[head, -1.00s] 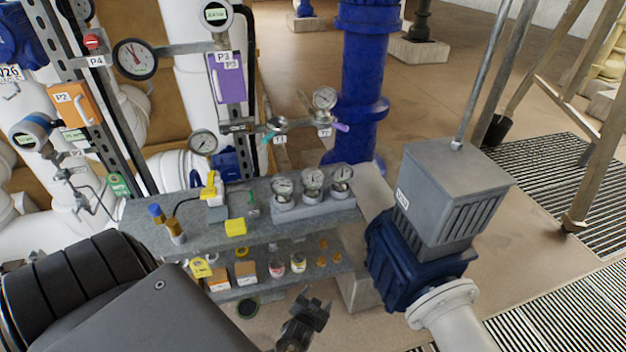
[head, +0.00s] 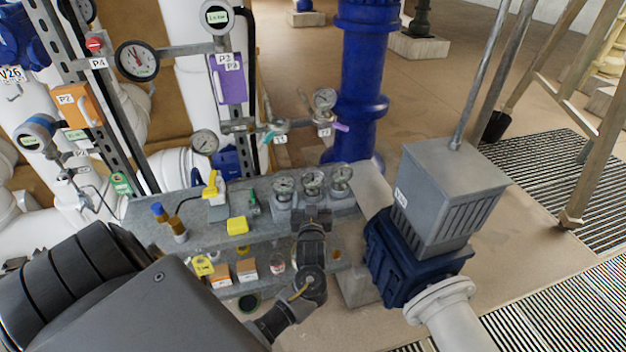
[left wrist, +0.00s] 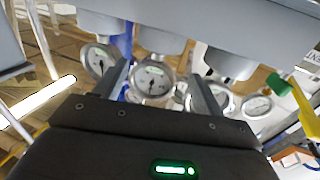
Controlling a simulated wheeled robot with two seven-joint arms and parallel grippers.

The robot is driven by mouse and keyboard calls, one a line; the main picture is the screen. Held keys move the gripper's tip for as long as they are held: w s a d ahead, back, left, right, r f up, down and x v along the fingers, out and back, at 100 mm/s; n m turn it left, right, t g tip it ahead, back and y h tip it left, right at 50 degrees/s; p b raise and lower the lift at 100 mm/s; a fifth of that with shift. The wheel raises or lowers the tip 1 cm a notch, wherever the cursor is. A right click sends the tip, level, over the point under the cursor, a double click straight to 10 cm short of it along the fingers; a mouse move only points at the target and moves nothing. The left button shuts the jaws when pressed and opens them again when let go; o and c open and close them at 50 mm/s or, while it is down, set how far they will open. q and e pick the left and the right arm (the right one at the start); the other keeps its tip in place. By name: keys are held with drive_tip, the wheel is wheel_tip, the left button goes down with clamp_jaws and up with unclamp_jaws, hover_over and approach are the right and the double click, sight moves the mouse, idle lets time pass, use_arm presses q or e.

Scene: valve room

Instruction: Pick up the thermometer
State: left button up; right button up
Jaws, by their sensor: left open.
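Three round dial gauges stand upright in a row in the grey rack (head: 354,202) on the bench: a left one (head: 284,187), a middle one (head: 313,182) and a right one (head: 341,178). No label tells me which is the thermometer. My left gripper (head: 312,214) is in front of the rack, by the middle dial. In the left wrist view, where things appear upside down, my left gripper (left wrist: 163,88) is open, with the middle dial (left wrist: 152,82) showing between its fingers. I cannot tell whether they touch it. My right gripper is not in view.
A yellow handheld device (head: 212,186) and a yellow block (head: 237,226) stand on the bench left of the rack. A blue and grey motor (head: 440,200) stands close on the right.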

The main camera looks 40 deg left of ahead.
sight(312, 190)
use_arm(q)
drive_tip(key=shift+w+a, duration=0.25)
drive_tip(key=shift+w+a+r+p, duration=0.2)
drive_tip(key=shift+w+a+p, duration=0.05)
drive_tip(key=shift+w+p, duration=0.15)
drive_tip(key=p+x, duration=0.1)
drive_tip(key=x, duration=0.2)
drive_tip(key=shift+w+a+f, duration=0.1)
drive_tip(key=shift+w+f, duration=0.05)
drive_tip(key=shift+w, duration=0.1)
drive_tip(key=shift+w+a+f, duration=0.15)
drive_tip(key=shift+w+a, duration=0.1)
drive_tip(key=shift+w, duration=0.05)
drive_tip(key=shift+s, duration=0.1)
drive_tip(key=shift+c, duration=1.2)
drive_tip(key=c, duration=1.1)
